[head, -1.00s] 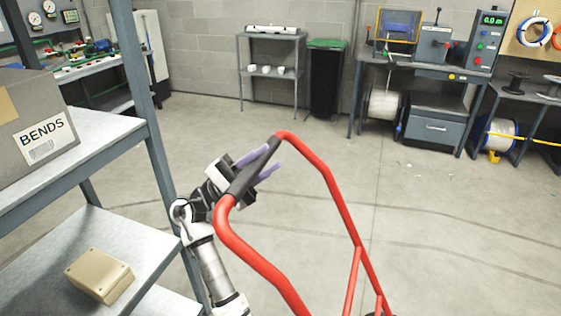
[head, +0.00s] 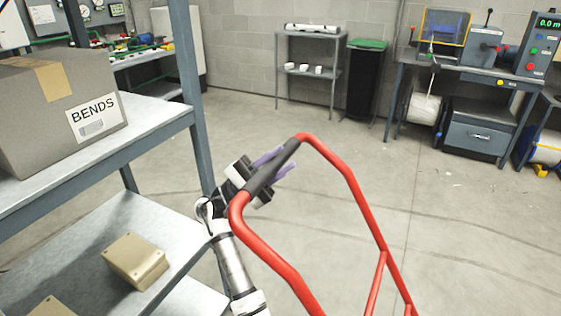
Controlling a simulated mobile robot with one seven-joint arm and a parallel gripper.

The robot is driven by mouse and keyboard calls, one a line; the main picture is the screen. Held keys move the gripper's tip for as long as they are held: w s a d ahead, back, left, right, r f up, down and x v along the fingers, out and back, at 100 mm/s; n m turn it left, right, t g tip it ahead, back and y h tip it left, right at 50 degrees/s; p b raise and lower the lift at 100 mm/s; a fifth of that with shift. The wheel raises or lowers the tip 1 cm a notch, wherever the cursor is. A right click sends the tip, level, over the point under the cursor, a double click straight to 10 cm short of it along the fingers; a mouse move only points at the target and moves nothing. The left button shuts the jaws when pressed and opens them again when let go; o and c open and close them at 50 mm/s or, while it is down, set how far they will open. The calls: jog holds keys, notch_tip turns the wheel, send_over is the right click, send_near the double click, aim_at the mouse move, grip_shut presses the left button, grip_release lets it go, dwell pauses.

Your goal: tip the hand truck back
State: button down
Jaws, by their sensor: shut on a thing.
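The red hand truck (head: 357,200) stands in front of me in the head view, its tubular frame running down to the bottom edge. Its lower part and wheels are out of view. A dark grip sleeve (head: 284,155) covers the top crossbar. My gripper (head: 280,163) is shut on this sleeve from the left side, with its purple fingers on either side of the bar. My arm reaches up to it from the bottom of the picture.
A grey shelf unit (head: 187,80) stands close on the left, its post near my arm. It holds a cardboard box (head: 58,105) marked BENDS and a beige box (head: 136,261). Open concrete floor (head: 440,215) lies beyond and to the right. A black bin (head: 364,80) and workbenches stand at the back.

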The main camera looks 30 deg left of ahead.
jog(key=shift+s+a+f+n+t+y, duration=0.1)
jog(key=shift+a+f+n+t+y, duration=0.25)
jog(key=shift+a, duration=0.2)
jog(key=c, duration=1.4)
grip_release()
jog(key=shift+a, duration=0.15)
jog(key=shift+o, duration=1.3)
jog(key=shift+a, duration=0.15)
jog(key=shift+o, duration=0.2)
jog(key=shift+d+r, duration=0.1)
jog(key=shift+d, duration=0.15)
jog(key=b+v, duration=0.3)
jog(key=v, duration=1.1)
jog(key=shift+b, duration=0.3)
